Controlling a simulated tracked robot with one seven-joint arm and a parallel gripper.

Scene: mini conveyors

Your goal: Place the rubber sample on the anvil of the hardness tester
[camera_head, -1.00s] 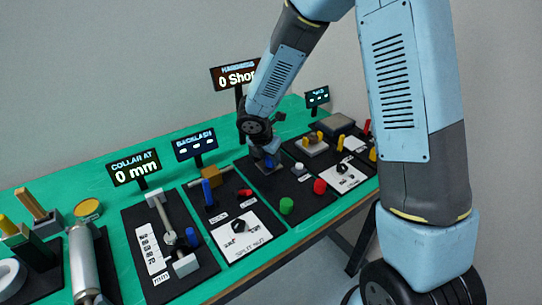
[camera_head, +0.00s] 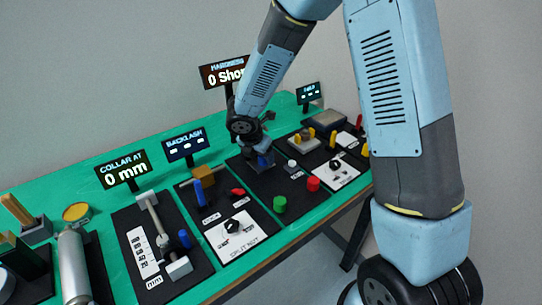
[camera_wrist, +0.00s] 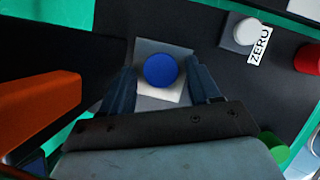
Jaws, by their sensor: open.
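The rubber sample, a blue round disc (camera_wrist: 161,70), lies on a light grey square block (camera_wrist: 146,50), which looks like the anvil, in the middle of the wrist view. My gripper (camera_wrist: 163,82) is open, with one dark finger on each side of the disc and block; I cannot tell if either finger touches. In the head view my gripper (camera_head: 258,160) is low at the hardness tester, beside something blue. The tester's display (camera_head: 224,72) reads 0 Shore, its end partly hidden behind my arm.
A grey button marked ZERO (camera_wrist: 243,30), a red knob (camera_wrist: 308,57) and a green knob (camera_wrist: 273,145) stand to the right. An orange part (camera_wrist: 40,105) fills the left of the wrist view. Backlash (camera_head: 232,235) and collar stations (camera_head: 160,245) stand left on the green bench.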

